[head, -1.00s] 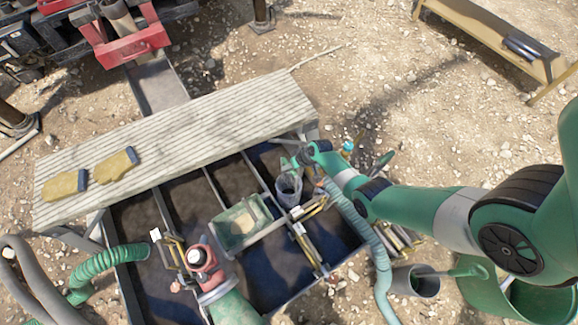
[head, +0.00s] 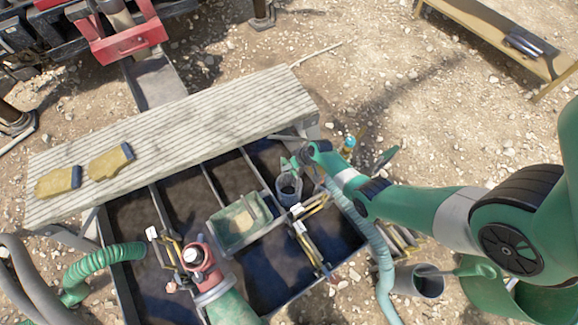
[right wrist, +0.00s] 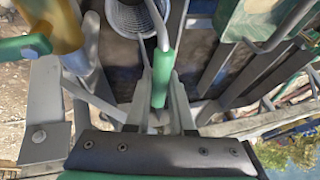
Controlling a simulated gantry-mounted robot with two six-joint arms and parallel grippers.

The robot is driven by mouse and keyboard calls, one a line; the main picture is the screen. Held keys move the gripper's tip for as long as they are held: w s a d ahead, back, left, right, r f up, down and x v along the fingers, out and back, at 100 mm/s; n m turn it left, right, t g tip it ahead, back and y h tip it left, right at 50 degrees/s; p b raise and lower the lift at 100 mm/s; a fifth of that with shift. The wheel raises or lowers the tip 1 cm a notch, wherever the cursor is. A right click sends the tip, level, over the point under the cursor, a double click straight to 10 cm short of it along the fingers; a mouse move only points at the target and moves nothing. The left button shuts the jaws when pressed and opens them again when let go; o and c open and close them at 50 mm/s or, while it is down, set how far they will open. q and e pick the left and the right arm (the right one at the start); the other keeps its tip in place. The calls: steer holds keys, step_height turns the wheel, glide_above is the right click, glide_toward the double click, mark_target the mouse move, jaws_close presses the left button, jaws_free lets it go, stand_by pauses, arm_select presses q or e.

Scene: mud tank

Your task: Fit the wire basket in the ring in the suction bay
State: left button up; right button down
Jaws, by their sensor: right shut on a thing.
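The grey wire basket (head: 289,187) is at the right part of the tank, near the plank walkway. In the right wrist view the basket (right wrist: 132,20) shows only in part at the top edge, with a green grip (right wrist: 162,77) on its handle. My right gripper (head: 306,160) is shut on that grip; its fingers (right wrist: 161,90) lie on either side of it. The ring cannot be made out, and I cannot tell whether the basket is seated. My left arm (head: 205,265) reaches in over the tank's near side; its fingers are unclear.
The plank walkway (head: 170,135) crosses the tank's far side and carries two yellow gloves (head: 108,161). A greenish tray (head: 240,222) sits left of the basket. A pale hose (head: 367,235) runs right of the tank. A bucket (head: 418,283) stands at lower right.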

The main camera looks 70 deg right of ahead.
steer(key=shift+f+b, duration=1.7)
steer(key=shift+f, duration=0.15)
steer(key=shift+f+b, duration=0.75)
steer(key=shift+f, duration=0.05)
steer(key=c, duration=0.7)
jaws_free()
steer(key=p+v, duration=1.1)
steer(key=shift+s+r+p, duration=0.2)
steer(key=shift+r+p, duration=0.05)
steer(key=shift+p, duration=0.15)
steer(key=shift+w, duration=0.1)
